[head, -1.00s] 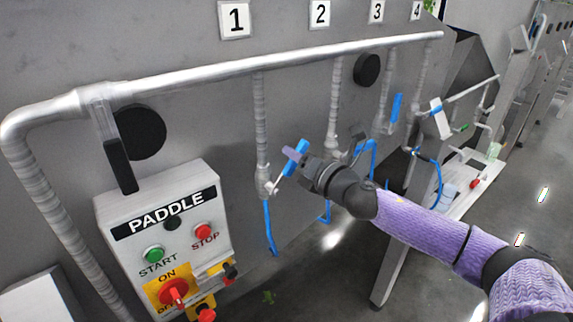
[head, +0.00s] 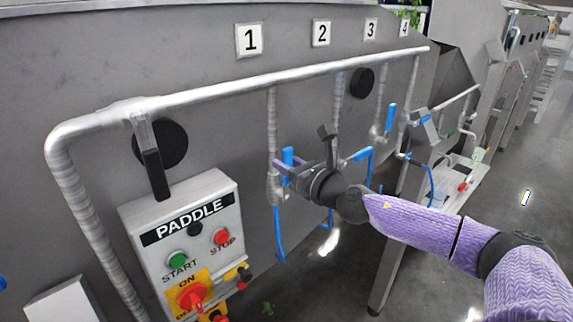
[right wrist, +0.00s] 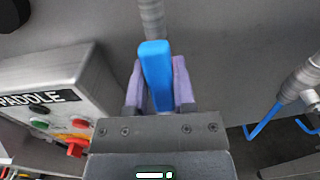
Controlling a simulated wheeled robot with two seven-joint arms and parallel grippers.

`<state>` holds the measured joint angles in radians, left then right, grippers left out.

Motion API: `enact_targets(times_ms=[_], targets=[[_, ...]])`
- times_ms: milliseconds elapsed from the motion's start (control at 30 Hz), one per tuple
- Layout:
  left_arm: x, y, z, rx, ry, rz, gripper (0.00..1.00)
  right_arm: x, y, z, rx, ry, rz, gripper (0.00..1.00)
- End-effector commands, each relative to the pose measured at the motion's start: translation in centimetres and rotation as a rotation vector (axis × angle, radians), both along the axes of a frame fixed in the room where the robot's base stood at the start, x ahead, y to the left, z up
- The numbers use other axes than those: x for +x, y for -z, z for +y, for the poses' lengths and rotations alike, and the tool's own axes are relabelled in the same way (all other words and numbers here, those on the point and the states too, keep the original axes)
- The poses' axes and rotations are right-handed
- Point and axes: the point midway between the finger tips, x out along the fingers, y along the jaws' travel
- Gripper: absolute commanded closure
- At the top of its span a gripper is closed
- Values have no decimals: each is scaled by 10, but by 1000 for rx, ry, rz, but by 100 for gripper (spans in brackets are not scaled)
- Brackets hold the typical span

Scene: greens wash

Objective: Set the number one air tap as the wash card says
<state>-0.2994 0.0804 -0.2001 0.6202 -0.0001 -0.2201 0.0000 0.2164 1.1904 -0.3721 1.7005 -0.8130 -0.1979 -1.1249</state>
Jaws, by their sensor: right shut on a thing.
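The number one air tap (head: 274,188) sits low on the first drop pipe, below the number 1 sign (head: 249,39). Its blue lever handle (head: 288,156) stands about upright, roughly in line with the pipe. My right gripper (head: 283,171) is at this handle. In the right wrist view, the purple fingers of my right gripper (right wrist: 158,92) are shut on the blue handle (right wrist: 155,68), one on each side. A blue hose (head: 278,235) hangs below the tap. My left gripper is not in view. No readable wash card shows.
The paddle control box (head: 215,196) stands to the left, with buttons and a red switch (head: 192,294). The tap 2 handle (head: 362,155) is tilted, close to my right arm; the tap 3 handle (head: 390,117) is near upright. An air pipe (head: 230,84) runs above.

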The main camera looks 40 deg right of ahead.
Motion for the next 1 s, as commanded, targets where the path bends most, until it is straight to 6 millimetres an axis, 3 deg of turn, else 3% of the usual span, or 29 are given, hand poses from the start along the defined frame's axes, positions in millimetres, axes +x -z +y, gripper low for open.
enact_targets(times_ms=[567, 600, 733, 767, 1000], targets=[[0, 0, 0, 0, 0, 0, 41, 0, 0, 0, -32, -1, -1, 100], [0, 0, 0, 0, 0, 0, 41, 0, 0, 0, -31, -1, -1, 64], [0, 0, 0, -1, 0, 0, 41, 0, 0, 0, -30, -1, -1, 36], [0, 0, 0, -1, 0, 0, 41, 0, 0, 0, -30, -1, -1, 32], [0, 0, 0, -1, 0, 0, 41, 0, 0, 0, -29, -1, -1, 32]])
